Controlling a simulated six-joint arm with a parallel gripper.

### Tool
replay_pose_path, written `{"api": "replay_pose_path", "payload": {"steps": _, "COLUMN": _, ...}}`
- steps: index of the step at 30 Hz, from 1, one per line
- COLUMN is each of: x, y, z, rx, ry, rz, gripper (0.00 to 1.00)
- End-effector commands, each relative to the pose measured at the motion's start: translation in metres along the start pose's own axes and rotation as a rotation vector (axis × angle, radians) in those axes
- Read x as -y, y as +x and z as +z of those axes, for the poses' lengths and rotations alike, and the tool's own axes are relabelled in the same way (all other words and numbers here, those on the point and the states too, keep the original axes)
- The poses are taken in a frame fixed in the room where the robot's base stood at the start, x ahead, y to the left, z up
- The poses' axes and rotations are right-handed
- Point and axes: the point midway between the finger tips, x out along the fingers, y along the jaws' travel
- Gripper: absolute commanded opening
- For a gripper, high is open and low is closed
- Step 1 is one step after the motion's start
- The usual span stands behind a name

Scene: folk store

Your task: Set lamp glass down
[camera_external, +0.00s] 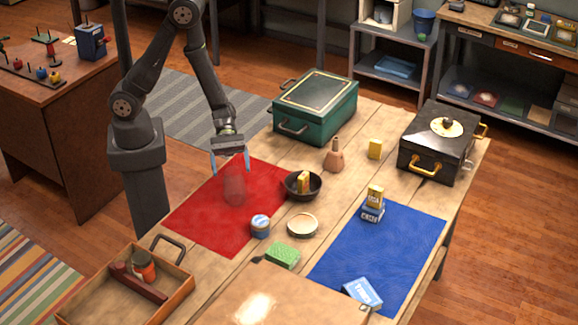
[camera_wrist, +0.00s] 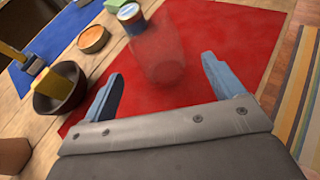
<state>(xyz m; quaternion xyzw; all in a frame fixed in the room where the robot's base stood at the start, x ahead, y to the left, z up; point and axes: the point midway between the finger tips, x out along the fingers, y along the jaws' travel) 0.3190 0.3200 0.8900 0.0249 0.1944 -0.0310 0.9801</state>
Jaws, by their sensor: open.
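The lamp glass (camera_external: 235,190) is a clear, faintly tinted cylinder standing upright on the red mat (camera_external: 205,221). In the wrist view the lamp glass (camera_wrist: 160,60) shows ahead of the fingers, over the red mat (camera_wrist: 225,35). My gripper (camera_external: 231,164) is open, with its two blue fingers spread above the lamp glass in the external view. In the wrist view my gripper (camera_wrist: 161,85) has nothing between its fingertips, and the glass lies just beyond them. The see-through glass makes its exact edges hard to tell.
A dark bowl (camera_external: 313,194) with a yellow item stands at the red mat's right edge. A blue-labelled tin (camera_external: 260,227), a round lid (camera_external: 302,225) and a green sponge (camera_external: 283,256) are nearby. A green box (camera_external: 318,114) stands behind. Much of the blue mat (camera_external: 385,250) is bare.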

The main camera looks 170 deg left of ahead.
Motion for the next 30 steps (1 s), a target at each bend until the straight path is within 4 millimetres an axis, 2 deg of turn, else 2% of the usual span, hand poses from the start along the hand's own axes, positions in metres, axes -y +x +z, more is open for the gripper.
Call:
{"api": "replay_pose_path", "payload": {"steps": 3, "x": 0.001, "y": 0.016, "z": 0.000, "rx": 0.000, "ry": -0.001, "rz": -0.003, "gripper": 0.86}}
{"api": "replay_pose_path", "payload": {"steps": 11, "x": 0.000, "y": 0.031, "z": -0.001, "rx": -0.001, "ry": -0.001, "rz": -0.001, "gripper": 0.86}}
{"api": "replay_pose_path", "payload": {"steps": 21, "x": -0.001, "y": 0.073, "z": -0.003, "rx": -0.001, "ry": -0.001, "rz": -0.002, "gripper": 0.86}}
{"api": "replay_pose_path", "payload": {"steps": 30, "x": -0.002, "y": 0.077, "z": -0.002, "rx": 0.000, "ry": -0.001, "rz": 0.000, "gripper": 0.86}}
